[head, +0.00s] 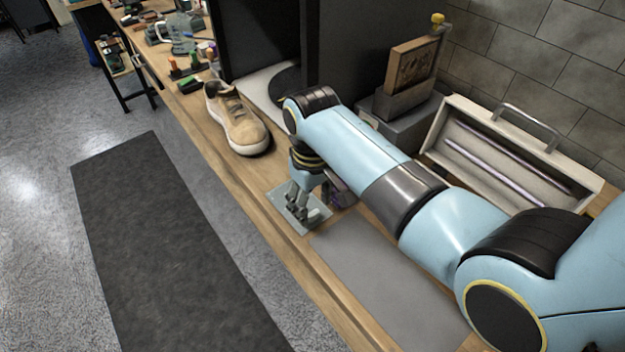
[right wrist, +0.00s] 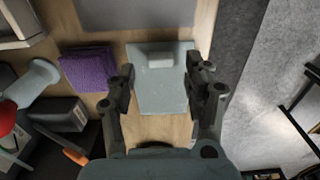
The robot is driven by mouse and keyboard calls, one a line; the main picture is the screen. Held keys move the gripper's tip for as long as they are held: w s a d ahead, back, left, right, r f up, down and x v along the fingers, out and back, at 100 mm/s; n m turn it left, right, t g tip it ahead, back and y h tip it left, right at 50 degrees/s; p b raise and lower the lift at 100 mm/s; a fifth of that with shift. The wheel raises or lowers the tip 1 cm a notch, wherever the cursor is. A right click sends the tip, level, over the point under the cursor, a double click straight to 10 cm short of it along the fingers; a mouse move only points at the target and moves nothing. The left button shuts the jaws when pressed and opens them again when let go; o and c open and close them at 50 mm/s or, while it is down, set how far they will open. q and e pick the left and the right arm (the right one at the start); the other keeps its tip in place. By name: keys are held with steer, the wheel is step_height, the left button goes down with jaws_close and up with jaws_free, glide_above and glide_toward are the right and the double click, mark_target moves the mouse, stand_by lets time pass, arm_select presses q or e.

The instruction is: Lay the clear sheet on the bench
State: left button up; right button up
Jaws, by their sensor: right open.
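The clear sheet (head: 316,216) looks like a pale blue-grey rectangle lying flat on the wooden bench (head: 268,203). It also shows in the right wrist view (right wrist: 160,98), with a small whitish block (right wrist: 160,60) at its far end. My right gripper (head: 297,210) points down over the sheet. In the right wrist view its two fingers (right wrist: 168,72) are apart, one at each side of the sheet, with nothing held between them. I cannot tell whether the fingertips touch the sheet. My left gripper is not in view.
A grey mat (head: 385,275) lies on the bench beside the sheet. A purple cloth (right wrist: 88,70) is close by. A beige sneaker (head: 236,120) stands farther along the bench. A pale tray with rods (head: 520,190) is at the right. The bench's front edge is close to the sheet.

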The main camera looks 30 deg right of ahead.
step_height(320, 180, up, 10)
steer(key=shift+f, duration=0.25)
steer(key=shift+f, duration=0.1)
stand_by(0.4)
